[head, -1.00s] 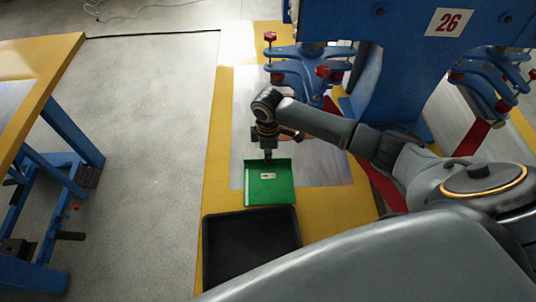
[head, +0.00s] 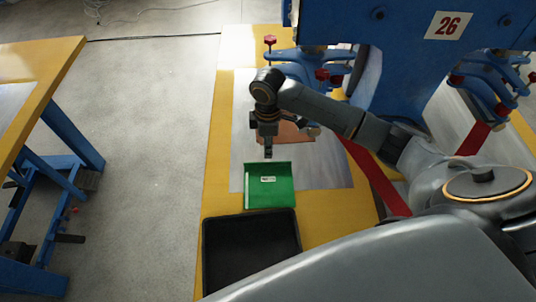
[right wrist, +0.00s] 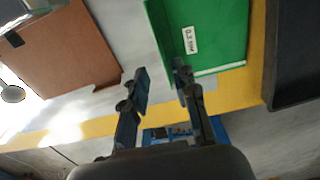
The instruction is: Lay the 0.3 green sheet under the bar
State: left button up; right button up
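The green sheet (head: 278,196) lies on the grey metal plate of the yellow table, close to the black tray. Its far edge seems bent up, and it carries a white label. In the right wrist view the green sheet (right wrist: 215,22) has a label reading about 0.3 mm. My right gripper (head: 268,155) is just above the sheet's far edge. In the right wrist view its fingers (right wrist: 160,72) are apart with nothing between them, beside the sheet. A blue beam (head: 400,28) marked 26 stands over the table; which part is the bar, I cannot tell. My left gripper is not in view.
A black tray (head: 207,250) stands at the near end of the yellow table (head: 216,165). A copper-brown sheet (head: 298,130) lies beyond my gripper, below blue clamp arms (head: 310,70) with red knobs. Another yellow-topped bench (head: 30,100) stands left across clear floor.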

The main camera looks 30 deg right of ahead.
notch_tip(320, 180, up, 5)
jog(key=shift+r, duration=0.1)
dwell(0.7)
